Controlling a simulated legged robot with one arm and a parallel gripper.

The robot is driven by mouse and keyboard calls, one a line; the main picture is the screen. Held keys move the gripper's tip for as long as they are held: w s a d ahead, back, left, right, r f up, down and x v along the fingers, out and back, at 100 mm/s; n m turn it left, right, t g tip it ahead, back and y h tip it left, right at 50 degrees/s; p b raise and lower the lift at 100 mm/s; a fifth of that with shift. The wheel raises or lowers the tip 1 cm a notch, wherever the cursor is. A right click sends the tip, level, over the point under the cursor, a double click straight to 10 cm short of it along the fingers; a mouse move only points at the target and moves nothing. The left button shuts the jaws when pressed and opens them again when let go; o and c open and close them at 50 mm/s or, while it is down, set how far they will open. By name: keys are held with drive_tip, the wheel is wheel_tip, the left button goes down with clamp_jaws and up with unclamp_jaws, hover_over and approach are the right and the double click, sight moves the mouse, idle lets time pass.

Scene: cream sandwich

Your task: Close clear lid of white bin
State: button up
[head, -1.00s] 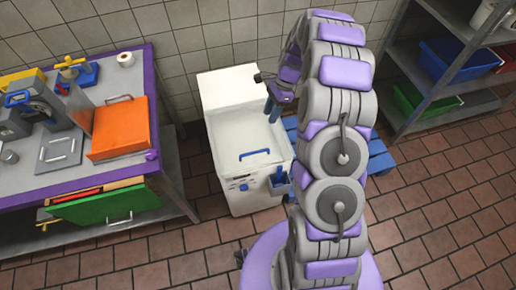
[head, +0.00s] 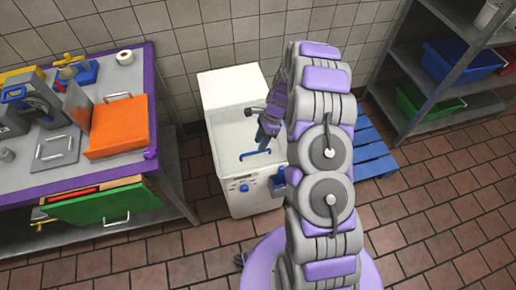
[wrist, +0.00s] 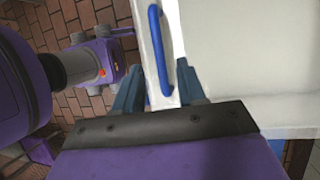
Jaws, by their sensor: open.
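The white bin (head: 236,192) stands on the floor, right of the table. A blue bar handle (head: 252,154) lies near the front edge of its top. A pale panel (head: 226,145), seemingly the clear lid, covers the top behind the handle; its exact angle is hard to tell. My gripper (head: 264,138) is over the right front of the bin, close to the handle. In the wrist view, the open fingers (wrist: 160,68) lie on either side of the blue handle (wrist: 159,45). I cannot tell whether they touch it.
A purple-edged table (head: 152,125) with an orange box (head: 120,128) is left of the bin. A blue pallet (head: 372,150) lies to the right. A grey shelf (head: 440,85) with blue and green tubs stands at the far right. Tiled wall is behind.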

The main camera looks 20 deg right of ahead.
drive_tip(key=shift+b+x, duration=0.3)
drive_tip(key=shift+x, duration=1.45)
drive_tip(key=shift+c, duration=0.3)
clamp_jaws()
